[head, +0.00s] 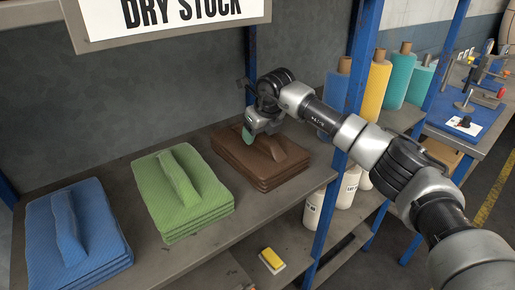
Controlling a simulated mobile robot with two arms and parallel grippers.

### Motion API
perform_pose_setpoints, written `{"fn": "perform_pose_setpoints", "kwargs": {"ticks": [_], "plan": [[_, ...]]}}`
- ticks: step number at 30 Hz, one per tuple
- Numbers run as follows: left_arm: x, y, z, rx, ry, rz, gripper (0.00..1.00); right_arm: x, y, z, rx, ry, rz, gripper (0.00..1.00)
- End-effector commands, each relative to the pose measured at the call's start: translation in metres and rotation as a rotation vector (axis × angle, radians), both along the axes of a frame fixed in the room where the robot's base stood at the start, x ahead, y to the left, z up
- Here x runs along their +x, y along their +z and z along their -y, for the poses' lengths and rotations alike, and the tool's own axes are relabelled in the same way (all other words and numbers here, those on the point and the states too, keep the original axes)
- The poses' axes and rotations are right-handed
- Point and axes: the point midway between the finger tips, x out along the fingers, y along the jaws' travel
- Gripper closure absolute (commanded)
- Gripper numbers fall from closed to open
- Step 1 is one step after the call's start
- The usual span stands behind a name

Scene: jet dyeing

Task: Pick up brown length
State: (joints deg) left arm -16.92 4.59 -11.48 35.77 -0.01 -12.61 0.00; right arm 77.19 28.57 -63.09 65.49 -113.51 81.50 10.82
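The brown length (268,168) is a folded stack of brown cloth with a raised ridge on top, lying on the shelf (180,262) under the "DRY STOCK" sign. My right gripper (249,134) is above its far left part, pointing down. The gripper's fingers are small and partly hidden by its body, so I cannot tell how far apart they are or whether they touch the cloth. My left gripper is not in view.
A green folded stack (205,200) and a blue folded stack (100,254) lie to the left. A blue post (322,228) stands right of the brown stack. Dye-coloured rolls (377,88) stand behind my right arm. A yellow block (272,258) is below. The sign (150,22) hangs above.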

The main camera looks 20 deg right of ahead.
Motion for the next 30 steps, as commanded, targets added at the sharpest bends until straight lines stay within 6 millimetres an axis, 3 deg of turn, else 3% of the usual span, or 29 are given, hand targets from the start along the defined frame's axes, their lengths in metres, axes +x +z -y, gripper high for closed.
{"fn": "perform_pose_setpoints", "kwargs": {"ticks": [1, 12, 23, 30], "plan": [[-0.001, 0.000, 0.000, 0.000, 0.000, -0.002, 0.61, 0.000, 0.000, 0.000, 0.000, 0.000, 0.000, 0.47], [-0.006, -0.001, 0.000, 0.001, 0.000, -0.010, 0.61, 0.000, 0.001, 0.000, 0.000, 0.000, 0.000, 1.00], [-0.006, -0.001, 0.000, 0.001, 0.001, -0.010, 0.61, 0.000, 0.004, 0.000, 0.001, 0.000, 0.004, 1.00], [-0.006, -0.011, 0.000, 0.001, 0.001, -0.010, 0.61, 0.001, 0.040, -0.001, 0.002, 0.001, 0.008, 1.00]]}}
